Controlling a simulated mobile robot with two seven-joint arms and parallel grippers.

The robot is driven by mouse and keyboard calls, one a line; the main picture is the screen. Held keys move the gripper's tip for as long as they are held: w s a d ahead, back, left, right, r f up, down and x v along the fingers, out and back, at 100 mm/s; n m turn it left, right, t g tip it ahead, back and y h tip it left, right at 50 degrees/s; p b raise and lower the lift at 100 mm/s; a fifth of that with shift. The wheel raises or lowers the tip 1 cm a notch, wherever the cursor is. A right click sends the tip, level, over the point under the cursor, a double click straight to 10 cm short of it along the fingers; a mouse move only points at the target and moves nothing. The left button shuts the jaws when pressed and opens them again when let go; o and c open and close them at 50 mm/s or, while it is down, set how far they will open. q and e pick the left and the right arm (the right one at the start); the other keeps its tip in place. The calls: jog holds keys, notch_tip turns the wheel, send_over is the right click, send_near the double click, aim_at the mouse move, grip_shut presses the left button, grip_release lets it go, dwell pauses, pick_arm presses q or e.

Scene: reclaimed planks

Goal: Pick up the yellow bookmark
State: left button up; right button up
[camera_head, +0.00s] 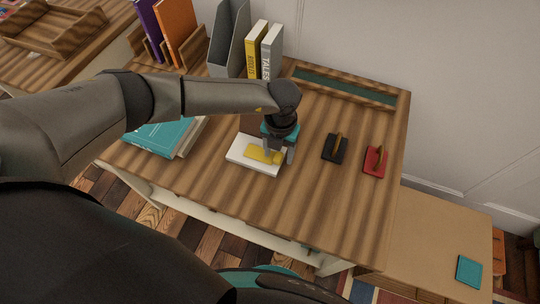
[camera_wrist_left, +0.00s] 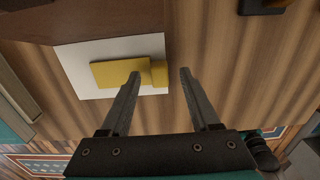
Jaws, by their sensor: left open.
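The yellow bookmark (camera_head: 260,154) lies on a white slab or book (camera_head: 243,163) near the front edge of the wooden table. In the left wrist view the bookmark (camera_wrist_left: 118,75) is a flat yellow piece with a raised block at its right end, on the white rectangle (camera_wrist_left: 72,66). My left gripper (camera_head: 279,157) points down at the bookmark's right end. In the left wrist view the gripper (camera_wrist_left: 160,73) is open, its fingers on either side of the raised block, with nothing visibly clamped. My right gripper is not in view.
Teal books (camera_head: 160,137) lie to the left. A black stamp-like item (camera_head: 333,152) and a red one (camera_head: 375,163) stand to the right. Upright books (camera_head: 271,51) and a grey file holder (camera_head: 229,38) stand at the back. The table's front right is clear.

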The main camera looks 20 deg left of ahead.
pick_arm(q)
jog(key=shift+f, duration=0.15)
grip_shut()
dwell(0.4)
